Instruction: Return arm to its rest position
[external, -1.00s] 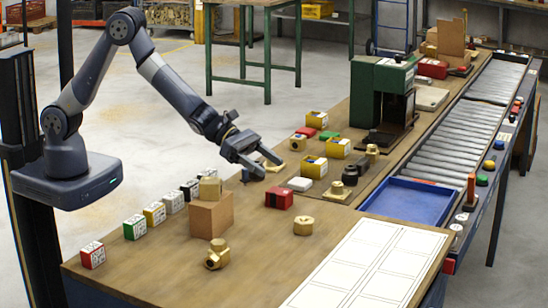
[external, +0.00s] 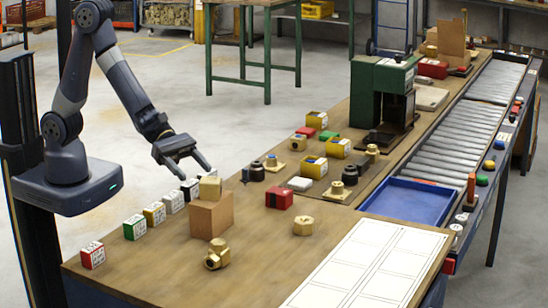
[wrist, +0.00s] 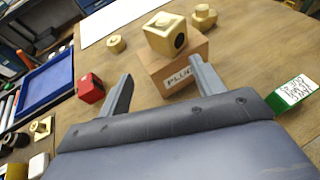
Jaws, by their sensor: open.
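My gripper (external: 193,170) is open and empty. It hangs in the air behind the cardboard box, above the back edge of the bench, with the arm folded partly back toward its base. In the wrist view the two fingers (wrist: 158,88) are spread apart with nothing between them. Beyond them stands the cardboard box (external: 211,216) with a brass block (external: 210,188) on top. The box also shows in the wrist view (wrist: 185,74), with lettering that reads in part "PLUG".
A row of small labelled boxes (external: 154,215) lines the bench's back edge. Brass fittings (external: 217,254), a red block (external: 279,198) and black holders (external: 257,171) stand around. A green machine (external: 383,90) and blue tray (external: 410,200) are at right. The air around the arm looks clear.

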